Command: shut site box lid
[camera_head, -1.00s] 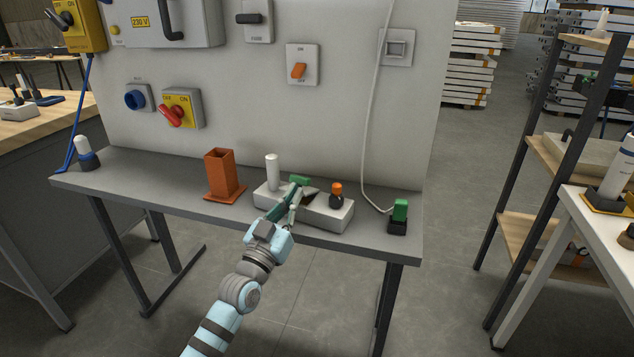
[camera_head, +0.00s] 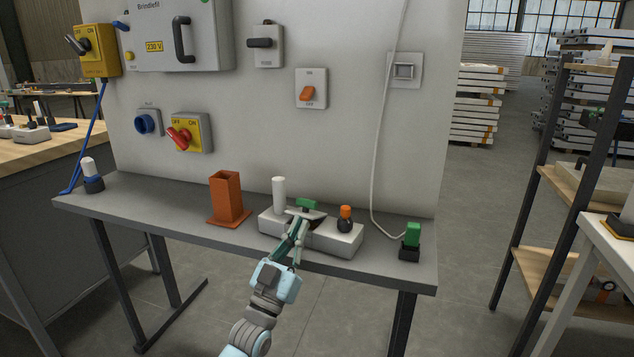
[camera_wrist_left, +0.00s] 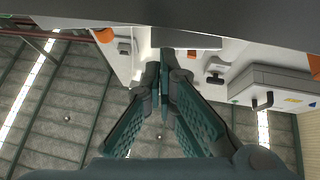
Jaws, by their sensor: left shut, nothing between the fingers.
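The grey box (camera_head: 212,40) with a dark handle (camera_head: 183,38) and a yellow 230 V label is fixed high on the upright panel. Its top is cut off in the head view, and I cannot tell whether its lid is fully shut. It also shows in the left wrist view (camera_wrist_left: 280,88), turned over. My left gripper (camera_head: 300,226) is well below and to the right of the box, in front of the white block on the bench. In the left wrist view its fingers (camera_wrist_left: 165,60) are together and empty. My right gripper is not in view.
The white block (camera_head: 336,240) holds a white cylinder, a green-topped piece and an orange-capped piece. An orange square tube (camera_head: 228,195) stands left of it. A green-and-black item (camera_head: 411,240) stands right. Switches and a hanging white cable (camera_head: 375,160) are on the panel (camera_head: 260,120).

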